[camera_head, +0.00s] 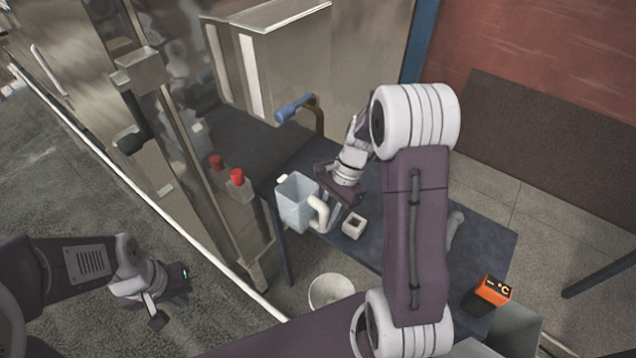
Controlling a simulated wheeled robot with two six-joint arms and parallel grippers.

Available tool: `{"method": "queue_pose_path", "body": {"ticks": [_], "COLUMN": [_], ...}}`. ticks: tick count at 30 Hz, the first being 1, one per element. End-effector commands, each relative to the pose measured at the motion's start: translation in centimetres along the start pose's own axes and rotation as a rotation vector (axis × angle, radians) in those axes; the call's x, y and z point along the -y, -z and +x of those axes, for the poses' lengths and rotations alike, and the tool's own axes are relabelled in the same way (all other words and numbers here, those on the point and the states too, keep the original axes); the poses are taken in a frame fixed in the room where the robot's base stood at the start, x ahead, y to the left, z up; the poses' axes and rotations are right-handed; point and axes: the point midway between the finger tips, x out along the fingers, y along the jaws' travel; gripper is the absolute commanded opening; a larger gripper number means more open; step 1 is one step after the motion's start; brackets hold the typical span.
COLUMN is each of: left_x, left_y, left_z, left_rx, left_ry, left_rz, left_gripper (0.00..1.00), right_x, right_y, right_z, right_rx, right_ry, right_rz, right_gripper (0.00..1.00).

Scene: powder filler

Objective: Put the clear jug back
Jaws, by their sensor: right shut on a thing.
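The clear jug (293,203) is a pale, see-through square container with a white handle (319,213) on its right side. It is upright at the left end of the dark blue table (484,236). My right gripper (333,217) is at the jug's handle side, shut on the handle; the fingertips are partly hidden. I cannot tell whether the jug's base touches the table. My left gripper (164,303) is low at the left, over the floor and away from the jug; its jaw opening is not clear.
A small white square block (354,225) sits right of the jug. An orange display device (492,290) is at the table's right end. A white bin (330,291) stands below. The steel machine (280,75) with a blue-handled lever (294,108) and red-capped part (237,177) stands behind left.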

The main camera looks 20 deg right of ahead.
Motion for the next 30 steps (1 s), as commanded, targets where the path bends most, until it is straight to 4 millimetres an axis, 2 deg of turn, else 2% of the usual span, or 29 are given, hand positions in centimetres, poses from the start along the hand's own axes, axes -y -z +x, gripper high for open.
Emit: {"method": "queue_pose_path", "body": {"ticks": [6, 12, 19, 23, 30], "left_x": [0.0, 0.0, 0.0, 0.0, -0.1], "left_y": [0.1, 0.2, 0.2, 0.2, 0.3], "left_z": [-1.2, -1.8, -1.9, -2.1, -3.0], "left_rx": [0.000, 0.000, 0.000, 0.000, 0.000], "left_ry": [0.000, 0.000, 0.000, 0.000, 0.000], "left_rz": [0.000, 0.000, 0.000, 0.000, 0.000], "left_gripper": [0.00, 0.00, 0.00, 0.00, 0.00], "right_x": [-0.8, -1.6, -1.7, -0.2, 4.3], "right_y": [0.9, 1.8, 2.2, 3.1, 5.7], "right_z": [-3.1, -5.2, -5.5, -4.8, -2.8], "right_rx": [-0.002, -0.002, -0.002, -0.001, -0.001], "right_ry": [0.152, 0.265, 0.298, 0.292, 0.292], "right_rz": [0.363, 0.643, 0.727, 0.723, 0.720], "right_gripper": [0.00, 0.00, 0.00, 0.00, 0.00]}}
